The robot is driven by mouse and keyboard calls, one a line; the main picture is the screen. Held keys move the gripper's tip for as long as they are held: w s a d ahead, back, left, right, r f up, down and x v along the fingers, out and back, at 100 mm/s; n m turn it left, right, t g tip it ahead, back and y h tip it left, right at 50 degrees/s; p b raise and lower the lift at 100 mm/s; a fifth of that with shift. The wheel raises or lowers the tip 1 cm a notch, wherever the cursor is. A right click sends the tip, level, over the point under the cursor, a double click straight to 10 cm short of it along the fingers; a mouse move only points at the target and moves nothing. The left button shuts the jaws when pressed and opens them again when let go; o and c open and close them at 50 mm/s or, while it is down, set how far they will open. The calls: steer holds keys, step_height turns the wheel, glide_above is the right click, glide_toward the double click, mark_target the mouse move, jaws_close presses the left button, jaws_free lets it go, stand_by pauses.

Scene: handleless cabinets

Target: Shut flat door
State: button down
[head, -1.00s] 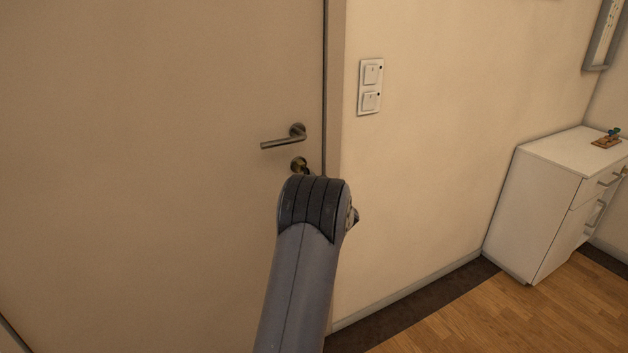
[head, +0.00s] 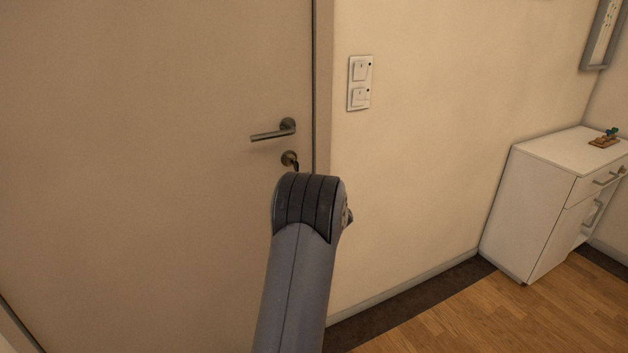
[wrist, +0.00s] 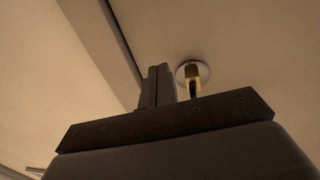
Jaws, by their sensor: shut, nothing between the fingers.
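The flat door (head: 150,150) fills the left of the head view, a plain beige panel with a lever handle (head: 273,130) and a lock with a key (head: 290,159) near its right edge. Its right edge lies along the frame (head: 323,90), with a thin dark line between them; I cannot tell whether it is fully flush. In the wrist view my gripper (wrist: 158,72) is shut and empty, pointing at the door just left of the lock (wrist: 193,74). I cannot tell whether the fingertips touch the door. In the head view my arm hides the gripper.
A light switch plate (head: 360,83) is on the wall right of the door. A white cabinet (head: 545,205) with a small ornament (head: 606,138) on top stands at the right. Wooden floor (head: 470,320) in front of the wall is clear.

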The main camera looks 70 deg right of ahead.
steer(key=s+d+v, duration=0.1)
steer(key=v, duration=0.8)
steer(key=shift+s+a, duration=0.25)
steer(key=shift+a, duration=0.05)
